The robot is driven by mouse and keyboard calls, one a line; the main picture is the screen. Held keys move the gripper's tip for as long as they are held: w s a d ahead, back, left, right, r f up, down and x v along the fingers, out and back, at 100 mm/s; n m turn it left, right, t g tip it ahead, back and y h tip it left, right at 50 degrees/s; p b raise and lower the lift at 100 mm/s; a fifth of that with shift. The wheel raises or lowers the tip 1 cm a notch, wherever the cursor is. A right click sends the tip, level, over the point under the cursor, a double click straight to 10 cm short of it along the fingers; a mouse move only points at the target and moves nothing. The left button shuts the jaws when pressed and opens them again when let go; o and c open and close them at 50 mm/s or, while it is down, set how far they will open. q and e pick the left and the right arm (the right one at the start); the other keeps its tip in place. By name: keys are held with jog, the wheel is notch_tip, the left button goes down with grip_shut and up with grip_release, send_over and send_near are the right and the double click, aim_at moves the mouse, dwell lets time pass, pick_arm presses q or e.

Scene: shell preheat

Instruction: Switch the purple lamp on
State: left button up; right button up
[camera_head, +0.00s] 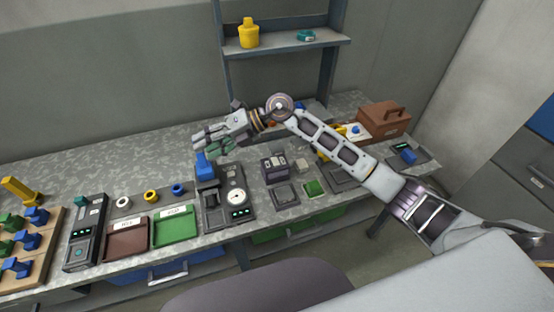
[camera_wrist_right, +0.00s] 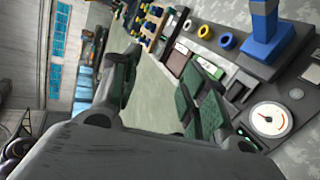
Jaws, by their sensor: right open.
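I cannot make out a purple lamp in either view. A small dark box with pale switch-like parts (camera_head: 274,166) stands on the bench, right of the gauge device; I cannot tell whether it belongs to the lamp. My right gripper (camera_head: 207,144) is above the bench, just behind and over the device with a blue handle (camera_head: 204,166). In the right wrist view the fingers of my right gripper (camera_wrist_right: 160,95) are spread apart with nothing between them. The blue handle (camera_wrist_right: 265,25) and the white dial (camera_wrist_right: 271,119) show right of the fingers. My left gripper is out of view.
Red-brown tray (camera_head: 127,242) and green tray (camera_head: 175,228) lie at the front, with several rings behind. A peg board (camera_head: 37,240) with blue and green pieces is at left. A brown toolbox (camera_head: 383,120) stands at right. A shelf (camera_head: 285,46) holds a yellow bottle (camera_head: 248,34).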

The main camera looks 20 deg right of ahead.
jog(key=w+d+f+h, duration=0.3)
jog(key=d+f+h, duration=0.25)
jog(key=d, duration=0.35)
jog(key=r+m+g+h, duration=0.1)
jog(key=h, duration=0.6)
send_over(276, 163)
jog(key=d, duration=0.2)
jog(key=shift+r, duration=0.2)
jog(key=shift+f, duration=0.15)
jog(key=shift+a+f+p, duration=0.3)
jog(key=shift+f, duration=1.95)
jog(key=shift+a+f+p, duration=0.25)
jog(key=shift+f+p, duration=0.1)
jog(key=shift+f, duration=1.85)
jog(key=shift+a+f+p, duration=0.3)
jog(key=shift+f, duration=1.95)
jog(key=shift+s, duration=0.1)
